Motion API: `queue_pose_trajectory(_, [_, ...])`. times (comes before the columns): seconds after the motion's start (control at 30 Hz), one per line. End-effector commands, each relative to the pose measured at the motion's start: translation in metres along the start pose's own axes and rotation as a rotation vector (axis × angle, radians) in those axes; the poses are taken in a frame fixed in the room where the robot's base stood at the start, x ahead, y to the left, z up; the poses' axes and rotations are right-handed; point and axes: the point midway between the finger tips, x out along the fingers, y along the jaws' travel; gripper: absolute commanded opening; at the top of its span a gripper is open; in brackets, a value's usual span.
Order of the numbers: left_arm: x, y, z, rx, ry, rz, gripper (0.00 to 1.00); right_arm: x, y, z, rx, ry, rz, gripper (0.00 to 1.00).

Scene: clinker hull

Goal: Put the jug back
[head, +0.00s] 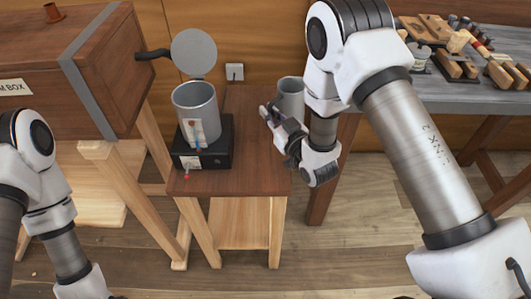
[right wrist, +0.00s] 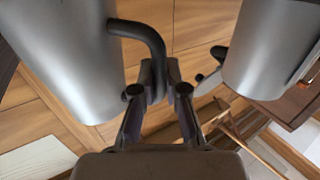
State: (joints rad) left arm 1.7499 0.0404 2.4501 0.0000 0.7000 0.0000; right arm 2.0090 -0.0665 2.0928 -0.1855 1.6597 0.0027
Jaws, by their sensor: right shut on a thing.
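The jug (head: 291,96) is a grey metal cylinder at the back right of the small wooden table (head: 247,122). My right gripper (head: 268,110) is beside it, on its left-front side, and partly covers it. In the right wrist view the jug (right wrist: 65,55) fills the upper left, and its dark curved handle (right wrist: 150,38) runs down between the fingers (right wrist: 160,88), which are shut on it. I cannot tell whether the jug's base touches the table. My left gripper is out of view; only the left arm shows.
A grey metal pot (head: 195,112) with its round lid (head: 193,53) raised stands on a black base (head: 205,148) at the table's left. A wooden box (head: 75,70) on trestles stands left. A bench (head: 460,90) with tools stands right. Bare table lies between pot and jug.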

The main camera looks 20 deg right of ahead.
Motion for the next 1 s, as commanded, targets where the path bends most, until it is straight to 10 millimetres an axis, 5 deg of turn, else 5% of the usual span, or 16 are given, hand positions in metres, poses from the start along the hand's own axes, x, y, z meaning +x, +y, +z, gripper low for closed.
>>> queue_pose_trajectory(0.03, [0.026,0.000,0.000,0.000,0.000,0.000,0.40,0.003,-0.001,0.005,0.000,0.010,-0.058,0.00])
queue_pose_trajectory(0.3, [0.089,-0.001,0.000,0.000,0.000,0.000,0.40,-0.019,-0.035,-0.027,0.000,0.014,-0.473,0.00])
queue_pose_trajectory(0.6, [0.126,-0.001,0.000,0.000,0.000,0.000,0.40,-0.072,-0.060,-0.043,0.002,0.006,-0.786,0.00])
queue_pose_trajectory(1.0, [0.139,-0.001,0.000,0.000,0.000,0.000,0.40,-0.075,-0.063,0.020,0.003,0.002,-0.805,0.00])
